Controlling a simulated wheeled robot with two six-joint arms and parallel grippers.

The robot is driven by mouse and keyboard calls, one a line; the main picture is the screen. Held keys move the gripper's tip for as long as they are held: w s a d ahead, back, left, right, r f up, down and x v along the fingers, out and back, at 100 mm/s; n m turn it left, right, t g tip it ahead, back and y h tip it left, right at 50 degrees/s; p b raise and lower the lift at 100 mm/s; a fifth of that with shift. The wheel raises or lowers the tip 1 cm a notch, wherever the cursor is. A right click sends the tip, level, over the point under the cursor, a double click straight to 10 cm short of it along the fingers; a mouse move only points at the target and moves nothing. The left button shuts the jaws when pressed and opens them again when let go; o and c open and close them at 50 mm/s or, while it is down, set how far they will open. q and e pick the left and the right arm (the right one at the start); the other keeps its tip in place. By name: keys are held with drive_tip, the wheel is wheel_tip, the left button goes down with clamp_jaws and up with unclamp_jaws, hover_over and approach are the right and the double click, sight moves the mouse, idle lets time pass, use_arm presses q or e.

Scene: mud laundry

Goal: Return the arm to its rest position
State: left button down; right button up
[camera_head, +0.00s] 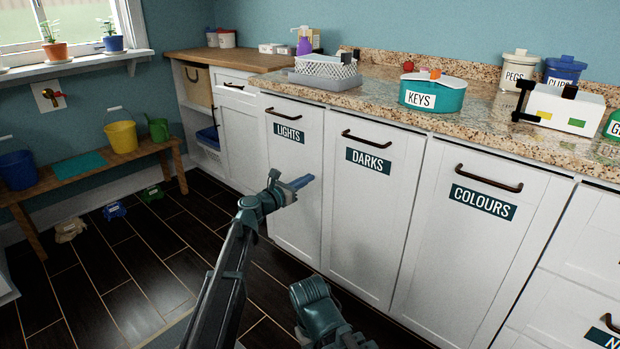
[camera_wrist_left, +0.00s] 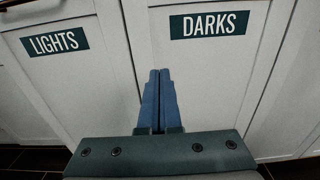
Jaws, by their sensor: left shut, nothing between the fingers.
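My left gripper (camera_head: 308,179) is in front of the white cabinet fronts in the head view, its blue fingers pointing right. In the left wrist view its two blue fingers (camera_wrist_left: 160,75) lie together with nothing between them. They point at the fronts marked LIGHTS (camera_wrist_left: 55,41) and DARKS (camera_wrist_left: 209,24), and no contact with them shows. Another dark green part of my own body (camera_head: 318,308) shows at the bottom middle of the head view. My right gripper's fingers do not show.
The LIGHTS (camera_head: 294,165), DARKS (camera_head: 372,210) and COLOURS (camera_head: 470,250) fronts are closed. Above them, a granite counter (camera_head: 385,98) holds a wire basket (camera_head: 325,75), a KEYS tin (camera_head: 432,95) and jars. A wooden bench (camera_head: 95,165) with buckets stands left. Small items lie on the dark floor.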

use_arm(q)
drive_tip(key=s+a+f+m+g+y, duration=0.2)
drive_tip(key=s+a+f+m+g, duration=0.15)
drive_tip(key=s+f+m, duration=0.45)
drive_tip(key=s+a+f+m+g+y, duration=0.2)
drive_tip(key=s+f+m+g, duration=0.25)
drive_tip(key=s+m, duration=0.5)
drive_tip(key=s+a+f+m+g+y, duration=0.2)
drive_tip(key=s+a+f+m+y, duration=0.25)
drive_tip(key=s+a, duration=0.5)
drive_tip(key=s+a+f+m+g+y, duration=0.2)
drive_tip(key=s+a+f+m+y, duration=0.25)
drive_tip(key=s+a, duration=0.5)
drive_tip(key=s+d+r+m+y+p, duration=0.1)
drive_tip(key=s+d+r+m+p, duration=0.1)
drive_tip(key=s+d+r+p, duration=0.3)
drive_tip(key=s+d+r+m+p, duration=0.1)
drive_tip(key=s+d+m, duration=0.15)
drive_tip(key=d, duration=0.55)
wheel_tip(320, 180, up, 36)
drive_tip(key=p, duration=3.6)
drive_tip(key=shift+a+g, duration=0.15)
drive_tip(key=shift+g, duration=0.25)
drive_tip(key=shift+f, duration=0.1)
